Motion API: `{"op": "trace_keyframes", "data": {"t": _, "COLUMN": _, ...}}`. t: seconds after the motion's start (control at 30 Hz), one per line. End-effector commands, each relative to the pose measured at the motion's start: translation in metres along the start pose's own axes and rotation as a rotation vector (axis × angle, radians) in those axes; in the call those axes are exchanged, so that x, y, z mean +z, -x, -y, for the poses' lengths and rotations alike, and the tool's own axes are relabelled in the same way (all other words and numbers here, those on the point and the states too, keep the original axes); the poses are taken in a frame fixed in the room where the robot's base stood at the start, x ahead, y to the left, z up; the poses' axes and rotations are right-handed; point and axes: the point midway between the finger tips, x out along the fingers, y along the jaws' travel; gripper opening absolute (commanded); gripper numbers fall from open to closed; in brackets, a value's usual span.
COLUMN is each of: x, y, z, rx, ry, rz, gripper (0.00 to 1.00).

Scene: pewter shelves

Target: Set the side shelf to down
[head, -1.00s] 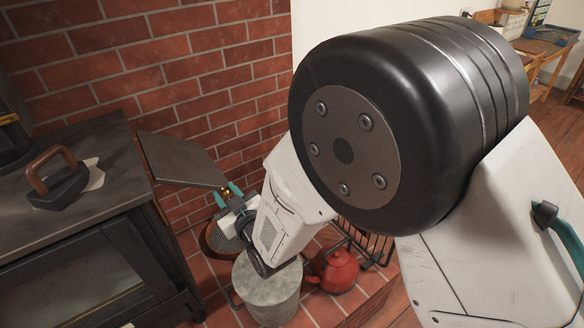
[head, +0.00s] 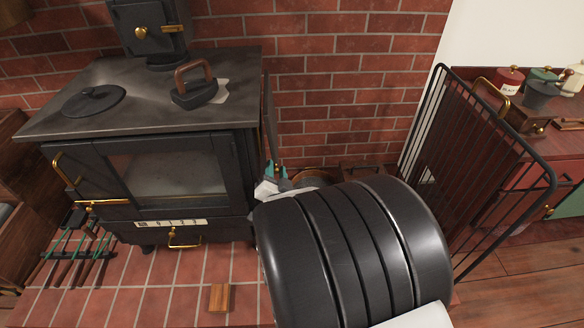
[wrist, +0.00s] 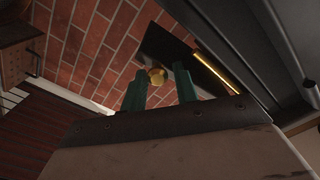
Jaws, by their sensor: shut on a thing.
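The side shelf (head: 268,115) is a dark plate on the right side of the black stove (head: 150,130). In the head view it shows nearly edge-on, hanging steeply down along the stove's side; its lower part is hidden. In the wrist view the dark shelf plate (wrist: 165,48) shows beyond the fingers, with a small brass knob (wrist: 157,75) between them. My gripper (head: 276,170) is low beside the stove's right side, and it also shows in the wrist view (wrist: 160,84) with teal fingers shut on the knob.
A black iron (head: 195,88) with a brown handle rests on the stove top. A black mesh screen (head: 465,165) stands at the right. A small wooden block (head: 220,298) lies on the tiled hearth. A brick wall is close behind.

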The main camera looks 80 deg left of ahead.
Motion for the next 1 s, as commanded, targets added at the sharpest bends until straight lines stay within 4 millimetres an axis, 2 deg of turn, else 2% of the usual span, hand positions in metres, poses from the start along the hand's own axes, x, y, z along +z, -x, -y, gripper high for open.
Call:
{"op": "trace_keyframes", "data": {"t": 0.03, "x": 0.005, "y": -0.001, "z": -0.015, "rx": 0.033, "ry": -0.024, "rz": 0.012, "gripper": 0.0}}
{"op": "trace_keyframes", "data": {"t": 0.33, "x": 0.007, "y": 0.0, "z": -0.017, "rx": 0.048, "ry": -0.101, "rz": 0.001, "gripper": 0.0}}
{"op": "trace_keyframes", "data": {"t": 0.77, "x": 0.01, "y": -0.002, "z": -0.011, "rx": 0.042, "ry": -0.109, "rz": 0.005, "gripper": 0.0}}
{"op": "trace_keyframes", "data": {"t": 0.8, "x": 0.011, "y": -0.002, "z": -0.01, "rx": 0.041, "ry": -0.108, "rz": 0.005, "gripper": 0.27}}
{"op": "trace_keyframes", "data": {"t": 0.87, "x": 0.011, "y": -0.003, "z": -0.009, "rx": 0.039, "ry": -0.108, "rz": 0.006, "gripper": 0.43}}
{"op": "trace_keyframes", "data": {"t": 1.0, "x": 0.013, "y": -0.004, "z": -0.002, "rx": 0.028, "ry": -0.105, "rz": 0.008, "gripper": 0.43}}
